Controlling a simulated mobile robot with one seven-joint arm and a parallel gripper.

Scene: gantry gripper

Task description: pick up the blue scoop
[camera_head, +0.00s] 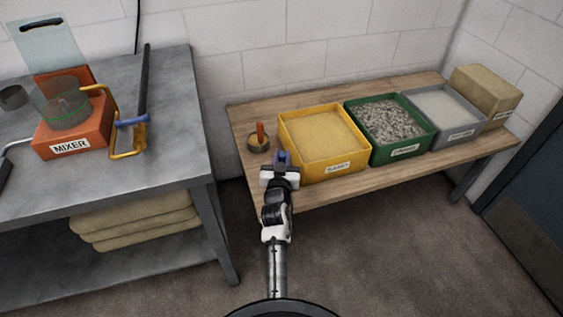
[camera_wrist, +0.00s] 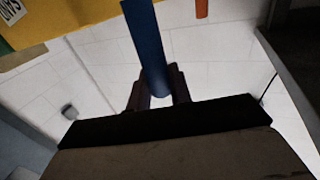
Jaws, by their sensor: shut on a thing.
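The blue scoop (camera_head: 284,158) shows as a small blue piece at the end of my gripper (camera_head: 281,167) in the head view. In the wrist view its long blue handle (camera_wrist: 146,38) runs up from between my two dark fingers (camera_wrist: 158,88), which are shut on it. The handle reaches the top edge of that view, so its far end is out of sight there. In the head view my gripper is at the front left corner of the yellow bin (camera_head: 301,159), near the wooden bench's front edge.
The wooden bench (camera_head: 350,190) also bears a green gravel bin (camera_head: 404,151), a grey bin (camera_head: 463,134), a tan block (camera_head: 488,92) and a round pot (camera_head: 258,147) with an orange handle. A metal table (camera_head: 165,180) with an orange mixer (camera_head: 70,143) stands left.

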